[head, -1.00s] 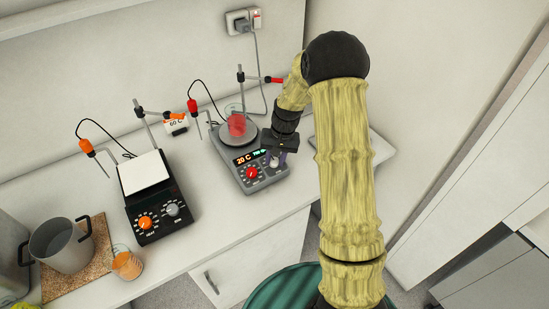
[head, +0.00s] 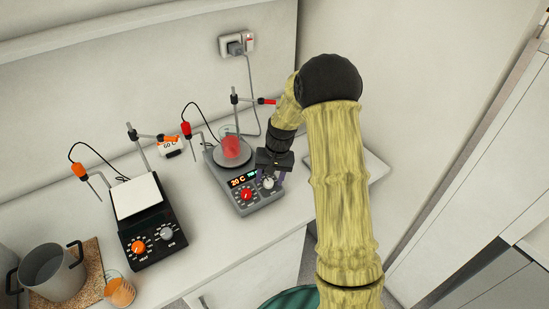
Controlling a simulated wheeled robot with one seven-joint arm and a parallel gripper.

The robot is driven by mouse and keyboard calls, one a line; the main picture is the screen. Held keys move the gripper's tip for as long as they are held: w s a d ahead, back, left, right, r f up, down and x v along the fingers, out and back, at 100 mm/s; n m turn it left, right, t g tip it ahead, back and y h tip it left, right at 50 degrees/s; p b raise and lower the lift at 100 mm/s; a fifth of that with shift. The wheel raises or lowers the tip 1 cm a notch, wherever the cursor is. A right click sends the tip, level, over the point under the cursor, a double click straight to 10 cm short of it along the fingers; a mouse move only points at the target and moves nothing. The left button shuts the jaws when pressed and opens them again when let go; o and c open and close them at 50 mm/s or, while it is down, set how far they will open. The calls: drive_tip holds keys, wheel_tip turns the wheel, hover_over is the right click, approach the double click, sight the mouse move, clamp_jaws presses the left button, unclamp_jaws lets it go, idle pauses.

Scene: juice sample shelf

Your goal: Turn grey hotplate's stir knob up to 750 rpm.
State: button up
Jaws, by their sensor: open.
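The grey hotplate (head: 220,178) stands on the counter with a lit display (head: 243,181) reading 20 C; the rest of the display is too small to read. Its red knob (head: 246,195) is on the left of the front panel. Its pale grey stir knob (head: 268,183) is on the right. My gripper (head: 270,174) is open, pointing down over the stir knob, with its fingers close around it. I cannot tell whether the fingers touch the knob. A glass beaker of red liquid (head: 231,147) sits on the hotplate's round plate.
A black hotplate (head: 150,238) with a white top and an orange knob stands to the left. A metal pot (head: 52,275) and a glass of orange liquid (head: 120,290) are at the lower left. Stands with probes and cables rise behind both hotplates. A wall socket (head: 237,44) is above.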

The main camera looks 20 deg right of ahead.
wheel_tip(320, 180, up, 16)
drive_tip(key=d+b, duration=0.2)
drive_tip(key=d, duration=0.1)
drive_tip(key=shift+s+r, duration=0.2)
drive_tip(key=shift+r, duration=0.05)
drive_tip(key=s+a+f+n+t+h, duration=0.1)
drive_tip(key=s+f, duration=0.2)
drive_tip(key=s, duration=0.7)
drive_tip(key=s+a+f+n+t+h, duration=0.1)
drive_tip(key=s+a+f, duration=0.1)
drive_tip(key=s, duration=0.9)
drive_tip(key=shift+f+n, duration=0.4)
drive_tip(key=shift+f, duration=0.45)
